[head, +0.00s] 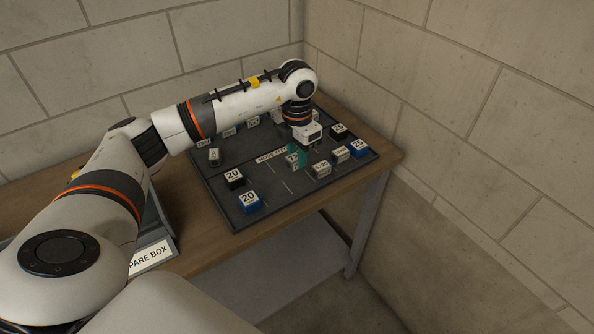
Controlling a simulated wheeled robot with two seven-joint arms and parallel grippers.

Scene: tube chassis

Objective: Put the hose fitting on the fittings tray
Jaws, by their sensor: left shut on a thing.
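The dark fittings tray (262,180) lies on the wooden table, with a partly covered label reading "HOSE FITT..." (271,155). My left gripper (301,149) points down over the tray, its white body hiding most of its fingers. It is shut on a small labelled piece with teal on it (296,158), which seems to be the hose fitting. The piece is low over the tray, beside the label; I cannot tell whether it touches the tray. My right gripper is out of view.
Black (234,178) and blue (249,202) blocks marked "20" stand at the tray's near left. Grey labelled pieces (321,169) and a blue block (358,148) stand on the right. A box labelled "...PARE BOX" (151,256) is at lower left. Block walls stand behind and to the right.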

